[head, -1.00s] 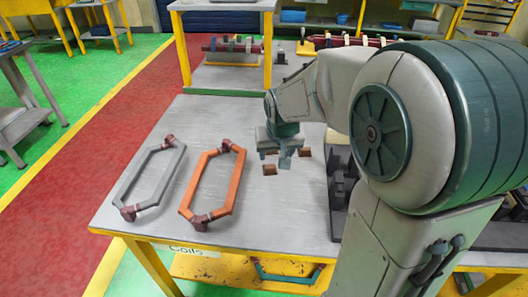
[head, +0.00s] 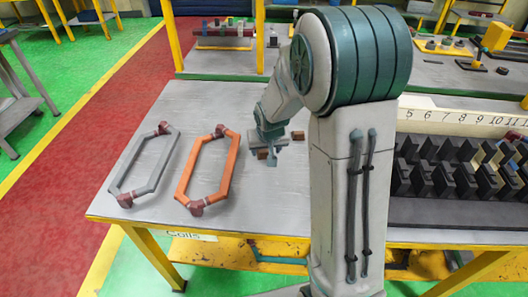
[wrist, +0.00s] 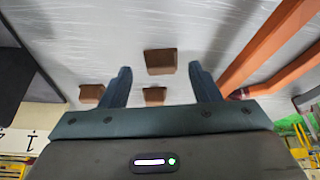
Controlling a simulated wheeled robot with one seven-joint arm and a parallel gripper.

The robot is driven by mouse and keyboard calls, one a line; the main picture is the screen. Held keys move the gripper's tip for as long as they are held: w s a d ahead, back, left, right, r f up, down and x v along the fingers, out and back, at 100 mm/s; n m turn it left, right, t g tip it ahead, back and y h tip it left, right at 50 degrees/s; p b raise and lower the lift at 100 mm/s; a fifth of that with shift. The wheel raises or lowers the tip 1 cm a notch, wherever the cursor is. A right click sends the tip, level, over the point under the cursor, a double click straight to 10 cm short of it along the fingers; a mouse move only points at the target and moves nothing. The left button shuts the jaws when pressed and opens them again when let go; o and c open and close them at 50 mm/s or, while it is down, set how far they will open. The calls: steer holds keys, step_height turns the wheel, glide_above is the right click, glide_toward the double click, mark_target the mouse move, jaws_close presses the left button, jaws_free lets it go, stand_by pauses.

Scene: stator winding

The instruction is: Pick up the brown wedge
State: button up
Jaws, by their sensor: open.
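Several small brown wedges lie on the grey tabletop. In the wrist view one brown wedge (wrist: 161,61) is ahead, between the lines of the two fingertips. A second brown wedge (wrist: 154,96) shows nearer, between the fingers, and a third (wrist: 92,94) is left of the left finger. In the head view a wedge (head: 298,135) shows right of my gripper (head: 271,160), and another (head: 262,154) sits beside the fingers. My gripper's fingers (wrist: 160,74) are apart with nothing gripped. It hangs over the table by the wedges; the exact height is unclear.
An orange coil (head: 181,183) and a grey coil (head: 118,174) lie on the table left of my gripper. A black slotted block row (head: 435,180) with a numbered strip (head: 455,118) stands on the right.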

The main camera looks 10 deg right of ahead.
mark_target(265, 154)
steer(key=shift+x, duration=1.8)
steer(key=shift+w, duration=0.1)
steer(key=c, duration=0.8)
steer(key=shift+r, duration=0.1)
steer(key=shift+c, duration=0.2)
